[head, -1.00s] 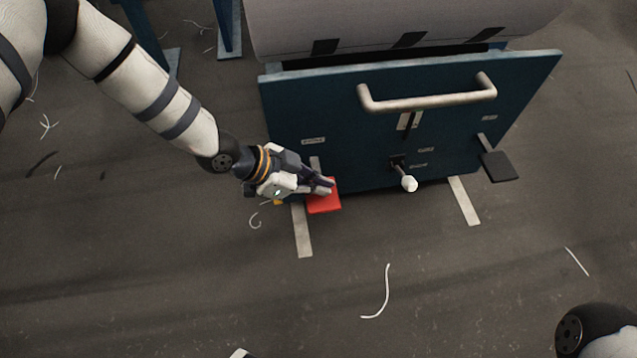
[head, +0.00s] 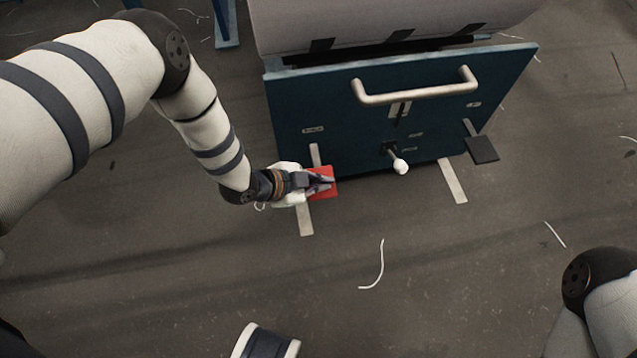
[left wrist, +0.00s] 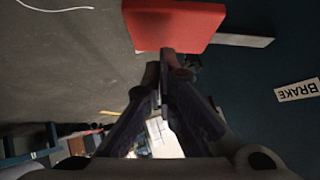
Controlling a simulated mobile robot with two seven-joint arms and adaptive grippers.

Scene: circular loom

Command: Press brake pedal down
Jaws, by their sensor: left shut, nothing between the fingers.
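The red brake pedal (head: 327,174) sticks out low at the left of the blue front panel (head: 290,105). In the left wrist view the red pedal (left wrist: 175,22) fills the top middle, with a "BRAKE" label (left wrist: 298,90) on the panel to its right. My left gripper (head: 328,181) is shut and empty, and in the head view it overlaps the pedal. In the left wrist view its fingertips (left wrist: 167,58) lie at the pedal's lower edge; I cannot tell whether they touch it. My right gripper is not in view.
A dark pedal (head: 482,149) sits at the panel's right side. A white-knobbed lever (head: 400,166) and a metal handle (head: 415,93) stick out from the panel. Pale strips and thread scraps (head: 380,265) lie on the floor, which is otherwise open in front.

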